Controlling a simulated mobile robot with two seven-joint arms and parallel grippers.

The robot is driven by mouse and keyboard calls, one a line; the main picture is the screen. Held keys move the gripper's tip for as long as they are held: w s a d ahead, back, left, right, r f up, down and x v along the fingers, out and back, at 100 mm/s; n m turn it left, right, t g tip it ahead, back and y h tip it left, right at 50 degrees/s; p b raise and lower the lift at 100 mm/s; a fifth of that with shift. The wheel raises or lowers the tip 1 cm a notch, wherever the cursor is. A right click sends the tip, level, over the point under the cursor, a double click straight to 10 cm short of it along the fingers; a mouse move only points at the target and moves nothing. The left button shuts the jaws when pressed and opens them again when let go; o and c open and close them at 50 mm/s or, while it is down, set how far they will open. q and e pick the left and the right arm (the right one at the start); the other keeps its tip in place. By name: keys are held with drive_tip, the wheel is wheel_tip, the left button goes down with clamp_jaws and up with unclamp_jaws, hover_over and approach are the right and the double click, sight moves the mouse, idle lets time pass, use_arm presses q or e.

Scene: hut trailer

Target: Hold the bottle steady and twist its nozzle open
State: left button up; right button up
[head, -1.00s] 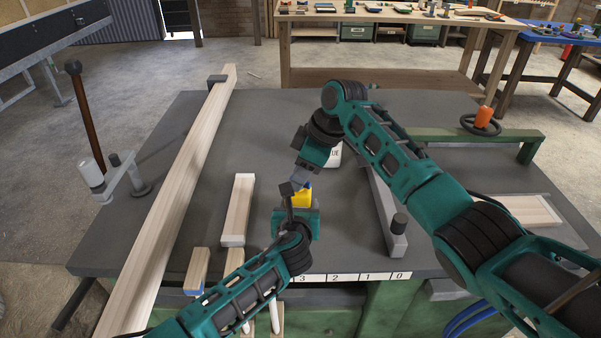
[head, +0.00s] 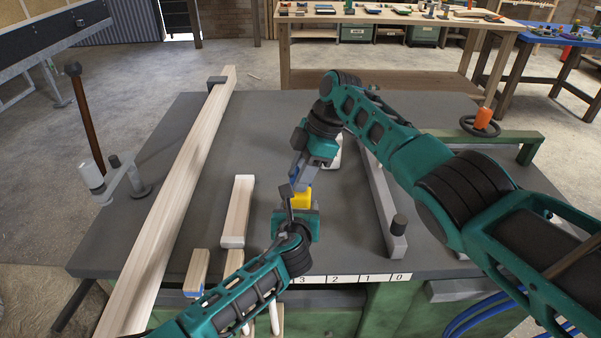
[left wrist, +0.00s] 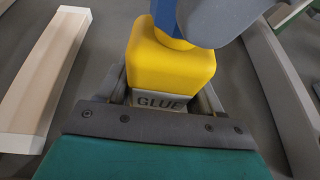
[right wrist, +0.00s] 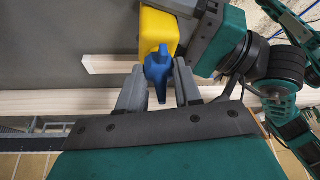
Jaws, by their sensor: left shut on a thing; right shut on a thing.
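The yellow glue bottle (head: 302,198) stands above the grey table, with "GLUE" on its pale lower part. It also shows in the left wrist view (left wrist: 168,62). My left gripper (head: 297,213) is shut on the bottle's lower body from the near side. The blue nozzle (right wrist: 158,68) is on top of the bottle, and part of it shows in the left wrist view (left wrist: 170,20). My right gripper (right wrist: 160,88) is shut on the nozzle, one finger on each side. In the head view the fingers hide most of the nozzle.
A long wooden beam (head: 185,190) runs along the table's left side. A short wood block (head: 236,212) lies left of the bottle. A grey metal fence (head: 378,195) lies to the right. A white object (head: 335,152) sits partly hidden behind my right gripper.

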use_arm(q)
drive_tip(key=shift+r, duration=0.1)
use_arm(e)
drive_tip(key=o, duration=1.1)
drive_tip(key=shift+c, duration=0.2)
drive_tip(key=v, duration=1.2)
use_arm(q)
drive_tip(key=o, duration=1.4)
drive_tip(key=shift+s, duration=0.1)
